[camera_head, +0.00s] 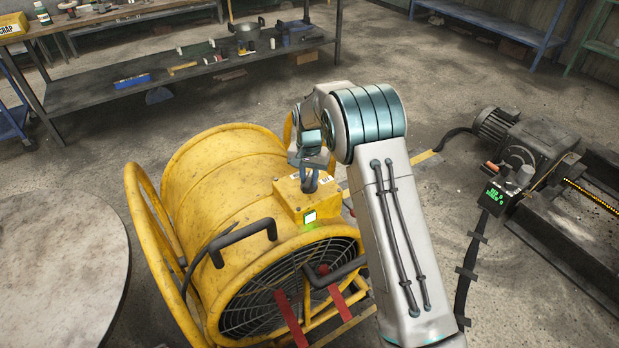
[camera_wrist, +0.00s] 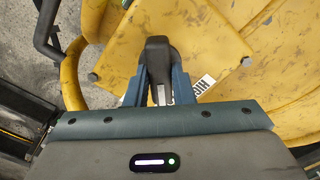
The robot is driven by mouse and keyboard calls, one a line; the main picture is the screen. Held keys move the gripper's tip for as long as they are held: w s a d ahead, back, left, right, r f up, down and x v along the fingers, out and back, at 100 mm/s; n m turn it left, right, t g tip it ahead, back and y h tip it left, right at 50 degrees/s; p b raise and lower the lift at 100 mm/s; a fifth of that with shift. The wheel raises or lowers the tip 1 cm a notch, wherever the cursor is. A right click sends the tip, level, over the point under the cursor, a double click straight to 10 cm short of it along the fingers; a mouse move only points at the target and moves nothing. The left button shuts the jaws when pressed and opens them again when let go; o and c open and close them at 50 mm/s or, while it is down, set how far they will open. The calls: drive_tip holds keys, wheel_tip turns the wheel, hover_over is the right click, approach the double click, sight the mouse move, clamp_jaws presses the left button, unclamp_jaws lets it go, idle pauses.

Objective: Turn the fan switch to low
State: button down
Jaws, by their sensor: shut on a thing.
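A large yellow drum fan (camera_head: 230,215) stands on the floor in the middle of the head view. A yellow switch box (camera_head: 298,203) sits on top of its housing, with a small lit green and white panel on its front. A dark switch knob (camera_wrist: 157,62) on the box shows in the wrist view, between the fingers. My gripper (camera_head: 310,178) is above the box, and in the wrist view my gripper (camera_wrist: 158,85) is shut on the knob. The knob is mostly hidden in the head view.
Red ribbons (camera_head: 291,320) hang at the fan's front grille. A round table (camera_head: 60,255) stands at left, a metal workbench (camera_head: 190,75) with tools behind. A motor machine (camera_head: 530,140) with a green-lit control box (camera_head: 492,197) is at right. Open floor lies between.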

sight(309, 178)
drive_tip(key=shift+w+r, duration=0.15)
idle(0.3)
drive_tip(key=c, duration=1.2)
unclamp_jaws()
drive_tip(key=shift+c, duration=0.2)
wheel_tip(309, 178, up, 14)
drive_tip(key=shift+f, duration=0.2)
